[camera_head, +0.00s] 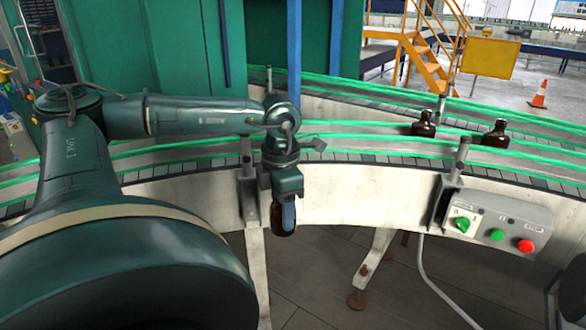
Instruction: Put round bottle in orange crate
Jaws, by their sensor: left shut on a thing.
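My left gripper (284,205) points down in front of the near conveyor wall. It is shut on a dark amber bottle (283,229); the gripper hides most of the bottle, so its full shape cannot be told. Two more dark amber bottles stand upright on the conveyor at the right: one bottle (425,126) and another bottle (496,134) farther right. Both are clear of my gripper. No orange crate shows in this view. My right gripper does not show.
The curved conveyor (340,196) with green rails crosses the view. A control box (497,225) with green and red buttons is fixed to its near side at the right. A metal leg (372,268) stands below it. The floor (325,280) in front is partly open.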

